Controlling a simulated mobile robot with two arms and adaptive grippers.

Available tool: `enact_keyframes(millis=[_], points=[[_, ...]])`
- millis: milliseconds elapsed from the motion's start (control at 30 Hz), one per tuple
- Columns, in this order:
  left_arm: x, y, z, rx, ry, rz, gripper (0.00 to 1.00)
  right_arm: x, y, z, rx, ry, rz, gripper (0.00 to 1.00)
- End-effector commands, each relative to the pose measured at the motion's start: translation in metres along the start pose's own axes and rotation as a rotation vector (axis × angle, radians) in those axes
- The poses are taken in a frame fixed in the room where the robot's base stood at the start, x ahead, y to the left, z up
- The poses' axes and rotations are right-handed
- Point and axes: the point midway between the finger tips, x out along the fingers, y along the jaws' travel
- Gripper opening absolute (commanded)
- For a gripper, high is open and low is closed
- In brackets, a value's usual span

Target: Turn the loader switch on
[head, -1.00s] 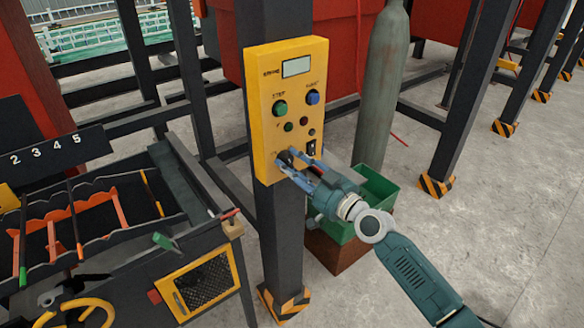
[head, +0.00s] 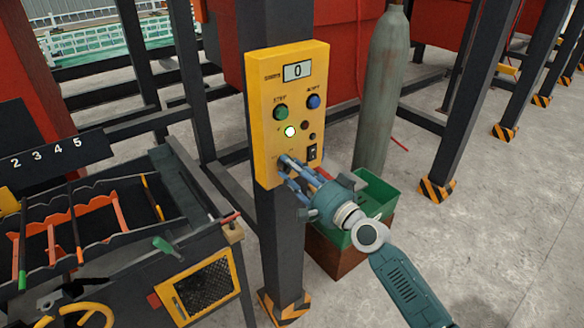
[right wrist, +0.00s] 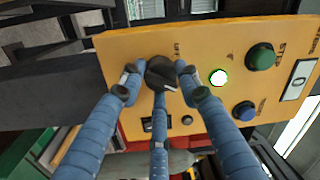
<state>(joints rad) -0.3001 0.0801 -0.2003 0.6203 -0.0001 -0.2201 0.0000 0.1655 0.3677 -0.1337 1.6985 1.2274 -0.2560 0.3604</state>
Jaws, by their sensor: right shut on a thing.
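The yellow control panel (head: 262,112) is fixed to a dark post. Its display (head: 298,72) reads 0 and a round lamp (head: 290,132) glows white-green. The black rotary switch (right wrist: 160,72) sits low on the panel; in the head view my fingers mostly hide it. My right gripper (head: 287,170) is at the switch. In the right wrist view its fingers (right wrist: 158,76) are closed around the dark knob, one on each side, with a third finger below. My left gripper is not in view.
A green button (head: 280,112), a blue button (head: 313,101) and a black rocker (head: 312,152) are close by on the panel. A grey gas cylinder (head: 381,95) and a green bin (head: 375,188) stand behind my right arm. A rack machine (head: 130,220) is at left.

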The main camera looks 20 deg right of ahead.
Motion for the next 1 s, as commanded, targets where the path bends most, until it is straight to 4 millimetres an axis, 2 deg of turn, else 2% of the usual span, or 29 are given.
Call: enact_keyframes(millis=[33,400,967,1000], points=[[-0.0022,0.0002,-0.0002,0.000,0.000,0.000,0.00,0.0007,-0.0059,-0.0075,0.031,0.018,-0.009,0.07],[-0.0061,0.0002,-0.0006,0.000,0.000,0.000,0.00,0.0006,-0.0051,-0.0073,0.193,0.027,-0.009,0.07],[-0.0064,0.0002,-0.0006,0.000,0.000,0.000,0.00,0.0005,-0.0045,-0.0075,0.222,0.029,-0.008,0.07],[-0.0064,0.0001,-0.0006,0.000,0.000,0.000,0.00,0.0005,-0.0045,-0.0075,0.222,0.029,-0.008,0.37]])
